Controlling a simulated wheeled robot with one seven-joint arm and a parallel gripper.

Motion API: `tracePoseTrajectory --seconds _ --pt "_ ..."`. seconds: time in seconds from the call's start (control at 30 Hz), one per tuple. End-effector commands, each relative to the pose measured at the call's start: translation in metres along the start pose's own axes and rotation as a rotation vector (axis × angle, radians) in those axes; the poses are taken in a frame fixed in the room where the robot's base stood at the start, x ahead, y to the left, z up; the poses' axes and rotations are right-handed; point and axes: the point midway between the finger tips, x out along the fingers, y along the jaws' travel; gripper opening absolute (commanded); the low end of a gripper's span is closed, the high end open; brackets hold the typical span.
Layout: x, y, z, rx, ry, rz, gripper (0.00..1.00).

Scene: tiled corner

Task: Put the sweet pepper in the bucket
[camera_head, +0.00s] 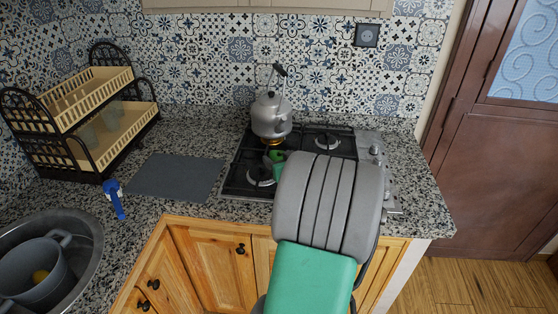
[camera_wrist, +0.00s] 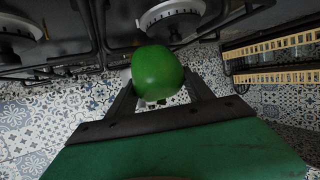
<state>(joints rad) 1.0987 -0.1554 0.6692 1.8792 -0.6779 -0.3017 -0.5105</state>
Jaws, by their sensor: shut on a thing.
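The sweet pepper (camera_wrist: 157,72) is green and round, and it is held between the two dark fingers of my gripper (camera_wrist: 160,84) in the wrist view. In the head view my grey and green arm reaches over the stove, and a bit of green (camera_head: 278,157) shows past it, near the kettle; I cannot tell if this is the pepper or part of my gripper. The grey bucket (camera_head: 48,291) stands in the round sink at the lower left of the head view, far from my gripper. A small yellow thing (camera_head: 40,275) is inside it.
A metal kettle (camera_head: 270,117) stands on the back of the black gas stove (camera_head: 326,141), close to my gripper. A grey mat (camera_head: 175,177), a blue-handled tool (camera_head: 115,198) and a dish rack (camera_head: 90,112) lie between stove and sink. The counter front is clear.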

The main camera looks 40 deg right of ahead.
Motion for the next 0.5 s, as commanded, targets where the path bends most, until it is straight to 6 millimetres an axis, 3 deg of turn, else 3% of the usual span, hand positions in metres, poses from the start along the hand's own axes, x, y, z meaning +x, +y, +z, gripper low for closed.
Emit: tracePoseTrajectory --seconds 0.5 --pt "0.004 0.000 0.010 0.001 0.001 0.000 0.15"
